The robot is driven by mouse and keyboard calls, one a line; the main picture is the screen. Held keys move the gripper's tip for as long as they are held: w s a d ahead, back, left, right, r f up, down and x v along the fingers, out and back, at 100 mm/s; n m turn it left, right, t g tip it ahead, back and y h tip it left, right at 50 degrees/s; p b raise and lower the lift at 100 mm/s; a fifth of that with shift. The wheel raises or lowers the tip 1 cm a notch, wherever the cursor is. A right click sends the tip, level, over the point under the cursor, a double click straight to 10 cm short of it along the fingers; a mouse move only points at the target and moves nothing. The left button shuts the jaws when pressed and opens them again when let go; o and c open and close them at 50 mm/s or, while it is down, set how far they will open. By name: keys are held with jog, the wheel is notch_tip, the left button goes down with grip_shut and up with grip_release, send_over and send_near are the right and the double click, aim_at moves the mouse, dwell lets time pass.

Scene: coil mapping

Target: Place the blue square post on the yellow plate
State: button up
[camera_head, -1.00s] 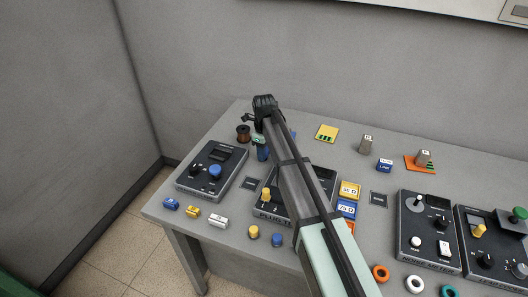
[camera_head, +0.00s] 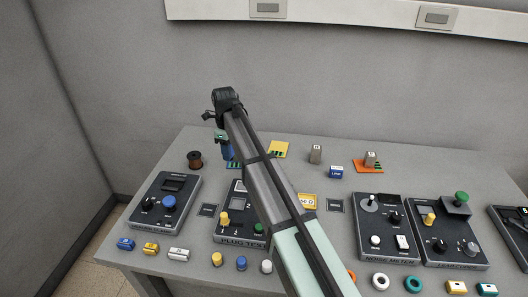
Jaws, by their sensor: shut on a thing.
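My gripper (camera_head: 222,137) is at the far left part of the table, reaching over it with the arm across the picture. It is shut on the blue square post (camera_head: 227,152), which hangs upright below the fingers. The post appears to be above the table, near a blue plate (camera_head: 234,165) that my arm partly covers. The yellow plate (camera_head: 279,148), with green marks on it, lies flat at the back of the table, right of my gripper and beyond the arm. Nothing stands on it.
A brown spool (camera_head: 195,160) stands left of the post. A grey post (camera_head: 316,155) stands right of the yellow plate, with a blue block (camera_head: 336,172) nearby. Another grey post (camera_head: 370,159) is on an orange plate (camera_head: 361,167). Dark instrument boxes (camera_head: 166,200) fill the front.

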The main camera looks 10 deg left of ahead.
jog(key=w+d+m, duration=0.3)
jog(key=w+d, duration=1.1)
jog(key=n, duration=0.5)
send_over(278, 148)
jog(key=shift+s+f, duration=0.1)
jog(key=shift+f, duration=4.45)
jog(key=shift+f, duration=0.15)
jog(key=o, duration=1.1)
notch_tip(278, 148, up, 12)
jog(key=shift+r, duration=0.15)
